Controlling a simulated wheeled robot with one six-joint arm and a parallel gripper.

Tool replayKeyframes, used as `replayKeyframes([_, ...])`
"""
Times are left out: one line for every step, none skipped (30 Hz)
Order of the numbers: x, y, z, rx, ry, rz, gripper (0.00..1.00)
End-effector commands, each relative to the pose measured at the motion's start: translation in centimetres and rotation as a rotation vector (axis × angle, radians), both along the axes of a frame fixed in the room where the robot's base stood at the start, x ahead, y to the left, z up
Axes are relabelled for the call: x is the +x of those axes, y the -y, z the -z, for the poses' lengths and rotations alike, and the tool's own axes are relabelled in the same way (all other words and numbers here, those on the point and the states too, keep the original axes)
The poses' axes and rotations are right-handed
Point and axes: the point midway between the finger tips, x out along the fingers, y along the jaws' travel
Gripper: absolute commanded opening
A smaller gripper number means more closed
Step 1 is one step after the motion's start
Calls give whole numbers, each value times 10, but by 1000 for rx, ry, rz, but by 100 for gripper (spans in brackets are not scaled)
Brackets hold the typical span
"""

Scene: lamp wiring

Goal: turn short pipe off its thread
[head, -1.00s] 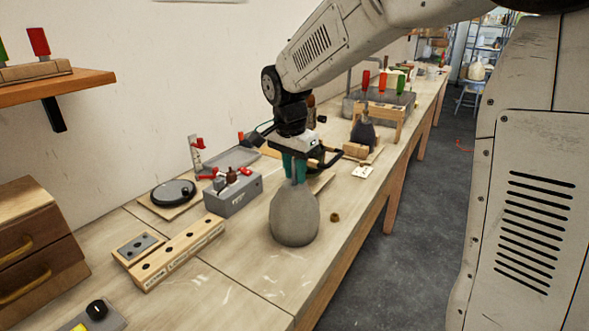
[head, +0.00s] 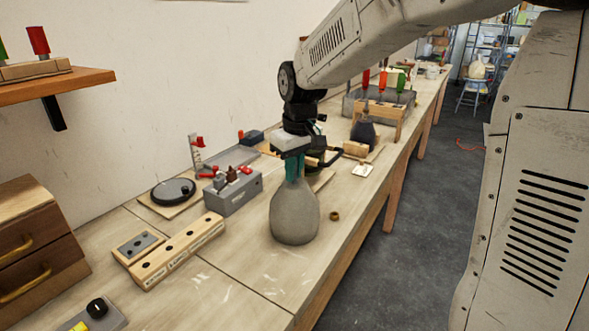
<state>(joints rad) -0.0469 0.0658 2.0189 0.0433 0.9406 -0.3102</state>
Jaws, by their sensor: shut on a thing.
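A grey, pear-shaped lamp body (head: 295,212) stands upright on the workbench. My gripper (head: 294,177) points straight down over its narrow neck, with teal fingers. The fingers are shut at the top of the neck, where the short pipe is. The pipe itself is hidden by the fingers, so its thread and how far it is turned cannot be seen.
A small brown ring (head: 334,216) lies right of the lamp body. A grey box (head: 233,192) with red parts and a wooden block with holes (head: 178,252) stand to the left. A dark bottle (head: 364,132) stands behind. The bench front is clear.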

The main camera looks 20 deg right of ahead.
Motion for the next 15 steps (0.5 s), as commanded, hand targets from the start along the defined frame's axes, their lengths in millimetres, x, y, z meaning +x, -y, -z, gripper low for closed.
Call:
replayKeyframes([0,0,0,2,1,-119,0])
replayKeyframes([0,0,0,0,0,-202,0])
replayKeyframes([0,0,0,1,0,-309,0])
replayKeyframes([0,0,0,1,0,-389,0])
replayKeyframes([0,0,0,1,0,-465,0])
replayKeyframes([0,-1,0,1,0,-563,0])
replayKeyframes([0,-1,0,1,0,-634,0])
replayKeyframes([0,-1,0,0,0,-703,0])
replayKeyframes([0,-1,0,0,-1,-792,0])
replayKeyframes([-1,-1,0,1,-1,-856,0])
replayKeyframes([-1,-1,0,0,1,-920,0])
replayKeyframes([-1,-2,-1,0,1,-925,0])
replayKeyframes([-1,-2,-1,-1,1,-921,0])
replayKeyframes([-1,-2,-1,-1,1,-921,0])
replayKeyframes([-1,-2,-1,-1,1,-920,0])
